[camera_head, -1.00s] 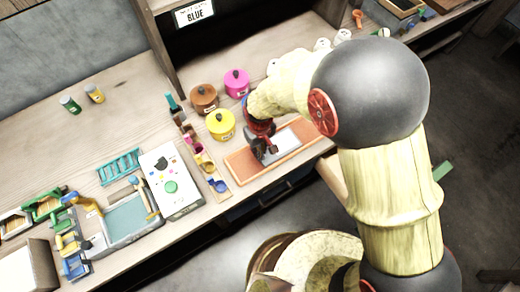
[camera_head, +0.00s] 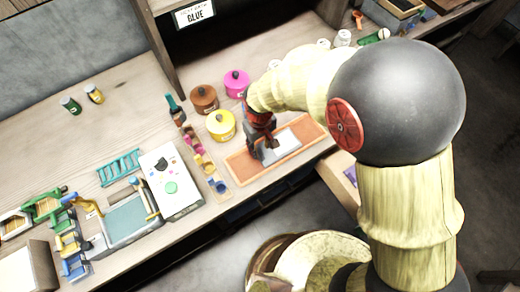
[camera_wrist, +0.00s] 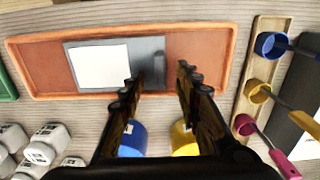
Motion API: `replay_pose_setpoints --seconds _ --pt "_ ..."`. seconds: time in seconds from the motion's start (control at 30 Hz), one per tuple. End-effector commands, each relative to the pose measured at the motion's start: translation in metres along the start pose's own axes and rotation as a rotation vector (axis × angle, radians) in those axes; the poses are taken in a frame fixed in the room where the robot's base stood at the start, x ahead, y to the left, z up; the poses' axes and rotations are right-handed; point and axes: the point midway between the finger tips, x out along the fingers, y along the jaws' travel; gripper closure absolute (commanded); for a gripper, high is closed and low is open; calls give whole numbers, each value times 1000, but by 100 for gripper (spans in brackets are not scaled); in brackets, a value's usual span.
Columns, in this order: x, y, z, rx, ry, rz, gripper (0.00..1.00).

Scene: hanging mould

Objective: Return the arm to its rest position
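My gripper (camera_head: 270,148) hangs from my arm at the middle of the bench, over the left part of an orange tray (camera_head: 242,171). In the wrist view my gripper (camera_wrist: 160,80) shows two dark fingers spread apart with a clear gap and nothing between them. The orange tray (camera_wrist: 205,55) lies ahead of the fingertips, with a grey plate and a white sheet (camera_wrist: 103,65) on it. Whether the fingertips touch anything cannot be told.
Yellow (camera_head: 221,125), brown (camera_head: 204,99) and pink (camera_head: 237,84) lidded pots stand behind and left of my gripper. Coloured scoops (camera_head: 206,171) lie in a wooden rack left of the tray. White jars (camera_wrist: 45,145) show at the wrist view's left. A white box (camera_head: 172,180) stands further left.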

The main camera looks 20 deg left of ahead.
Motion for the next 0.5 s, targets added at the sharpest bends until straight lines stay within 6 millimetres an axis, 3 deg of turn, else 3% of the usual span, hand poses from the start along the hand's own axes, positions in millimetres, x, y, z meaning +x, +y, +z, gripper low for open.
replay_pose_setpoints --seconds 0.2,0.5 --pt "-46 0 -1 0 4 0 67" --pt "-79 0 -1 0 2 0 67"
